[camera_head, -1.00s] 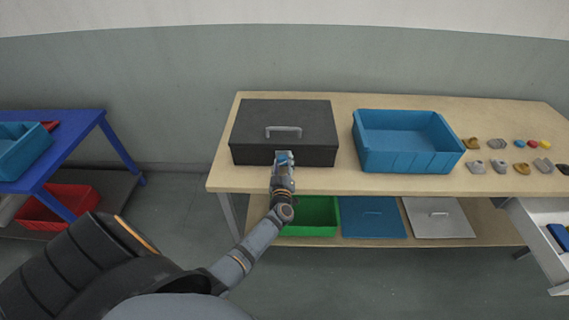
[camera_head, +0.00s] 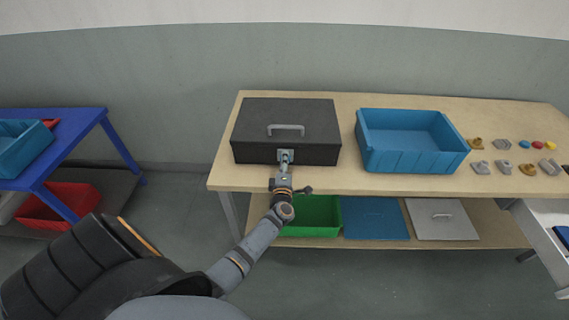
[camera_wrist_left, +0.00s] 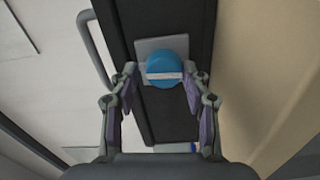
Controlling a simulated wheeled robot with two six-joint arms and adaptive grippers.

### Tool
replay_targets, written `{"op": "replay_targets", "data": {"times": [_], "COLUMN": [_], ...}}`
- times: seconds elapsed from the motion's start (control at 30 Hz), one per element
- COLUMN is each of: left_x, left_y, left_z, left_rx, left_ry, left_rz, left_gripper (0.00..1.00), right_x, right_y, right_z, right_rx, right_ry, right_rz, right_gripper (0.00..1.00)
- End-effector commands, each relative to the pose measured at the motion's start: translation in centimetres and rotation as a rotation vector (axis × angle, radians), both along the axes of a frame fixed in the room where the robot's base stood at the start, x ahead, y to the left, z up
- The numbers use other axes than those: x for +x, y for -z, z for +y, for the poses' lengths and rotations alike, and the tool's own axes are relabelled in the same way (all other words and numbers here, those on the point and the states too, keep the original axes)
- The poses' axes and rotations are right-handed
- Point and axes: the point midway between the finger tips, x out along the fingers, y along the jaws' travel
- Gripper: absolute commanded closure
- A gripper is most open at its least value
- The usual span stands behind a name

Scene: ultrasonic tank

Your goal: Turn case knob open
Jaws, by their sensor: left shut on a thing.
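The dark grey case (camera_head: 310,118) with a grey handle on its lid (camera_head: 286,129) stands on the left part of the wooden table, lid down. A pale plate (camera_head: 281,154) sits on its front face. In the left wrist view, the round blue knob (camera_wrist_left: 161,66) with a white bar across it sits on this pale plate (camera_wrist_left: 147,46). My left gripper (camera_head: 285,157) is at the plate, its fingers (camera_wrist_left: 160,78) on either side of the knob and shut on it. In the head view the gripper hides the knob. My right gripper is in neither view.
A blue bin (camera_head: 412,158) stands right of the case, with several small parts beyond it. The shelf below holds a green bin (camera_head: 312,218), a blue lid (camera_head: 374,220) and a grey lid (camera_head: 440,220). A blue table (camera_head: 75,140) stands at the left.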

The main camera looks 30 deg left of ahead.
Motion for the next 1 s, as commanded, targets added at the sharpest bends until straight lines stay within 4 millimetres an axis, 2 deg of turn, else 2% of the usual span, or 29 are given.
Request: {"op": "replay_targets", "data": {"times": [0.03, 0.37, 0.83, 0.87, 0.93, 1.0], "left_x": [-0.37, -0.37, -0.36, -0.36, -0.35, -0.28], "left_y": [0.96, 1.04, 1.06, 1.06, 1.04, 0.86], "left_z": [0.04, -0.06, -0.15, -0.15, -0.13, -0.12], "left_rx": [-0.023, -0.103, -0.114, -0.114, -0.113, -0.111], "left_ry": [0.000, 0.001, 0.002, 0.002, 0.002, 0.002], "left_rz": [0.003, -0.042, -0.048, -0.048, -0.048, -0.050], "left_gripper": [0.84, 0.84, 0.84, 0.49, 0.40, 0.40], "right_x": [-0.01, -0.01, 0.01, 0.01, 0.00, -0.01], "right_y": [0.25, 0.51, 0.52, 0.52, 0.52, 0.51], "right_z": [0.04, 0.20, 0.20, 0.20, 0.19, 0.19], "right_rx": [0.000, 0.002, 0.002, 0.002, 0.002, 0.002], "right_ry": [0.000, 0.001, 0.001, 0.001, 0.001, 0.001], "right_rz": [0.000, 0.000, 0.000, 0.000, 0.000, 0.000], "right_gripper": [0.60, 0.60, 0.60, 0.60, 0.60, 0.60]}}
